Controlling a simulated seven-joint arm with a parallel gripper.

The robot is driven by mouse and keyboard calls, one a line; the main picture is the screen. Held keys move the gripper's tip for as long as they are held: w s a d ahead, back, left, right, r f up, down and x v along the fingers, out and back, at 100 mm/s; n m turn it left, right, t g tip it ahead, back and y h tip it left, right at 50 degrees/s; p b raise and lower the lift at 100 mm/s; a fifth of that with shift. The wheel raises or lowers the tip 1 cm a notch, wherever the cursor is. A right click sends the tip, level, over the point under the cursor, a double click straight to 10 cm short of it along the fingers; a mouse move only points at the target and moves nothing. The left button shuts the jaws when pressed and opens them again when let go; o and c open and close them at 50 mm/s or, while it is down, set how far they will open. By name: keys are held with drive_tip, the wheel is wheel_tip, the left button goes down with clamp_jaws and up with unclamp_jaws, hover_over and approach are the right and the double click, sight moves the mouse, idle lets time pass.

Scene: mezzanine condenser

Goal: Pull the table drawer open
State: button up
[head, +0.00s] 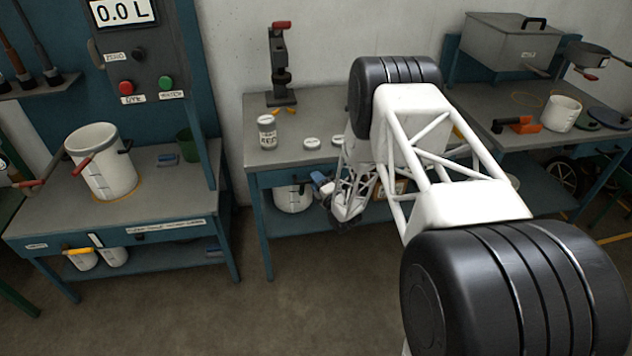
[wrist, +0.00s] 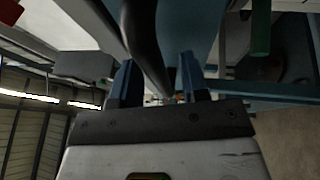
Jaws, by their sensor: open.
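My gripper (head: 325,187) is at the front of the middle table (head: 275,178), just below its top edge, partly hidden by my arm. In the wrist view its two blue fingers (wrist: 156,62) are apart. A dark rounded bar (wrist: 146,40), which looks like a handle, runs up between and beyond them; I cannot tell whether they touch it. A blue surface lies behind the bar. My arm covers much of the middle table's front, so no drawer face shows clearly there. The left table (head: 80,228) has a labelled front with a small dark handle (head: 140,237).
A can (head: 267,132), white lids (head: 312,143) and a red-handled press (head: 281,70) stand on the middle table. A white bucket (head: 293,197) is on its lower shelf. A white pot (head: 102,165) stands on the left table. The floor in front is clear.

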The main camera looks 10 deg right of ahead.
drive_tip(key=shift+w, duration=0.1)
clamp_jaws()
idle(0.4)
drive_tip(key=s, duration=2.1)
unclamp_jaws()
drive_tip(key=shift+s, duration=0.1)
drive_tip(key=v, duration=0.7)
drive_tip(key=shift+s, duration=0.3)
